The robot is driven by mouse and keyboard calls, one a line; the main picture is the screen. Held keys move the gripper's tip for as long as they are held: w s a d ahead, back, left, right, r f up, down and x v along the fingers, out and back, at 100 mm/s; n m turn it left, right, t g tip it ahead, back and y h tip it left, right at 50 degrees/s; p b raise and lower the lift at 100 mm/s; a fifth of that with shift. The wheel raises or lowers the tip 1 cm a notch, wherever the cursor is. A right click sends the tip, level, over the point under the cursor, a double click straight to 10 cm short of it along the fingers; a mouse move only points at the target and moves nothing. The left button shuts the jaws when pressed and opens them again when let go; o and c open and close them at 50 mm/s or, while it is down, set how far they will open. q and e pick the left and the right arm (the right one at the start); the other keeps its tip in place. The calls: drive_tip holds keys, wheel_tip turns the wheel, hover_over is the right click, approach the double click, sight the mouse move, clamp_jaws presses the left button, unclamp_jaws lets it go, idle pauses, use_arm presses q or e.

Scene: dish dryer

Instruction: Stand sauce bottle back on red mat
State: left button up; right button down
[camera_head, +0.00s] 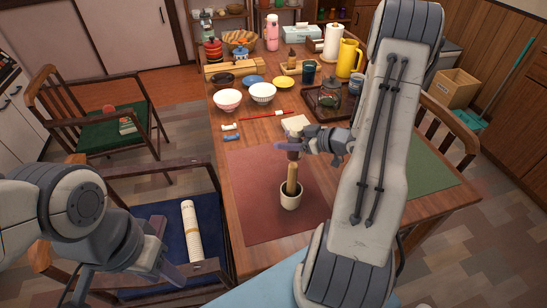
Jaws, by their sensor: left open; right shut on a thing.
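The red mat (252,216) lies on the near part of the table. A slim brown upright thing (292,178) stands with its lower end inside a small white cup (291,201) on the mat. My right gripper (290,147) is shut at the top of this brown thing, above the mat. The gripper hides its top, so I cannot tell whether it is the sauce bottle or two things in line. A small amber bottle (292,61) stands far back on the table. My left gripper (168,250) is open and empty, low over the blue chair.
Bowls (228,100), a dark tray with a glass jar (330,98), a yellow jug (348,59) and a pale block (296,123) stand beyond the mat. A green mat (432,167) lies right of my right arm. A white roll (191,230) lies on the blue chair.

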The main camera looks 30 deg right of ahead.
drive_tip(key=w+a+f, duration=0.2)
drive_tip(key=a, duration=0.1)
drive_tip(key=shift+w+a+f, duration=0.15)
drive_tip(key=shift+a+f, duration=0.15)
drive_tip(key=shift+f+b, duration=0.45)
drive_tip(key=shift+f, duration=1.5)
drive_tip(key=shift+f, duration=0.15)
drive_tip(key=shift+c, duration=0.3)
unclamp_jaws()
